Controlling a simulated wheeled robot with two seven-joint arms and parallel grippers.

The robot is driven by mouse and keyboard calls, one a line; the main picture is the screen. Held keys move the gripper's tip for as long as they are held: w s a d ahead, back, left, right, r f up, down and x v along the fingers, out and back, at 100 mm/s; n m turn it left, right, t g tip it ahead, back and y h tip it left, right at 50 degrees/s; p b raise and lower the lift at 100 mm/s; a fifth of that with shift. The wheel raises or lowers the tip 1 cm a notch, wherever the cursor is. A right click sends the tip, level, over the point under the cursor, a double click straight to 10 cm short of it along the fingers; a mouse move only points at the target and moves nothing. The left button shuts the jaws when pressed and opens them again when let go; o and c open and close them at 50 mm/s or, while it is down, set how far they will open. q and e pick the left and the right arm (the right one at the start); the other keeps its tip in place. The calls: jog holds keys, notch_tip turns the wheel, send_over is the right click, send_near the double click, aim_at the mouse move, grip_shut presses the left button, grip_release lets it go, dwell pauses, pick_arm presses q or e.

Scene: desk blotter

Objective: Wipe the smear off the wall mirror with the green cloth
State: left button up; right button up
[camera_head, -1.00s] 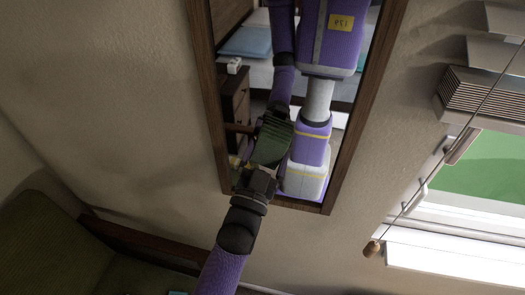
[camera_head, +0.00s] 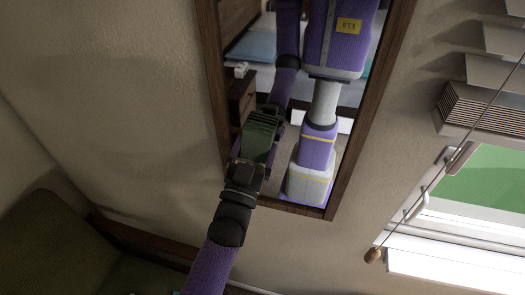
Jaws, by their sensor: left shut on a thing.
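The wall mirror (camera_head: 366,120) has a dark wooden frame and hangs tilted in the picture. My left gripper (camera_head: 248,168) is in front of the glass near the lower left corner, shut on the green cloth (camera_head: 260,140). The cloth extends up past the fingers, at or very close to the glass; I cannot tell if it touches. The reflection of my arm meets it there. I cannot make out the smear now; the gripper and cloth cover part of the lower left glass. My right gripper is not in view.
A window (camera_head: 480,180) with a raised blind (camera_head: 482,107) and a hanging cord knob (camera_head: 373,255) is to the right. A green cushioned seat (camera_head: 45,240) with a wooden rail is at lower left. The wall left of the mirror is bare.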

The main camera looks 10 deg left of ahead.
pick_arm(q)
jog(key=shift+a, duration=0.1)
jog(key=shift+s, duration=0.2)
jog(key=s+p, duration=0.3)
jog(key=s, duration=0.1)
jog(key=shift+s+a, duration=0.1)
jog(key=shift+s, duration=0.15)
jog(key=shift+s+f, duration=0.15)
jog(key=shift+s, duration=0.2)
jog(key=s+p, duration=0.1)
jog(key=s, duration=0.2)
jog(key=shift+a, duration=0.1)
